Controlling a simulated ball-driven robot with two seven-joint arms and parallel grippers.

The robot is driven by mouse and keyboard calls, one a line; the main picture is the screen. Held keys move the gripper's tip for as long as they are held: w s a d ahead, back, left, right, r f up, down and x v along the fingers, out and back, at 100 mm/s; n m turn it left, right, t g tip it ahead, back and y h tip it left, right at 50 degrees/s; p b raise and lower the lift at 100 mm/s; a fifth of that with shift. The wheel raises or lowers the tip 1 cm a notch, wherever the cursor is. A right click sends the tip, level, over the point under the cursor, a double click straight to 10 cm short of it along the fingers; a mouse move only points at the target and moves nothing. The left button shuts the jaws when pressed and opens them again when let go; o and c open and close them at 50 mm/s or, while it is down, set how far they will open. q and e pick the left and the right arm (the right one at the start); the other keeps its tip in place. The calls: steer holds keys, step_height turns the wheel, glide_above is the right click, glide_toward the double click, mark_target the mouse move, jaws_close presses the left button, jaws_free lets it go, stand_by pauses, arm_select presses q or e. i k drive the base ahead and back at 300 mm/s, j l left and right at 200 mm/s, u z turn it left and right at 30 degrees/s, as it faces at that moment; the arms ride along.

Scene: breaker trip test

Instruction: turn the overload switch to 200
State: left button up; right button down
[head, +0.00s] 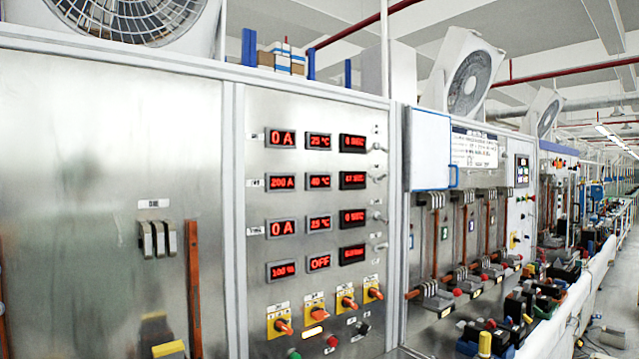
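A metal control panel (262,120) stands in the middle of the head view. Near its bottom is a row of several rotary switches with orange-red handles on yellow plates, the leftmost switch (283,325) lowest in the picture and the rightmost switch (373,290) highest. Their labels are too small to read, so I cannot tell which is the overload switch or its setting. Above them, red displays read 0 A, 200 A (282,182), 0 A and about 100 % (283,270), with one reading OFF (319,262). Neither of my grippers is in view.
Green (294,354) and red (331,341) buttons sit below the switches. Small toggles line the panel's right edge. A breaker bay (437,240) with copper bars and a cluttered bench (530,300) lie to the right. A breaker (158,238) is on the left panel.

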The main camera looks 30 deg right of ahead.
mark_target(373, 293)
steer(key=z, duration=0.45)
steer(key=i+l+z, duration=0.1)
steer(key=z, duration=0.8)
steer(key=i+l, duration=0.05)
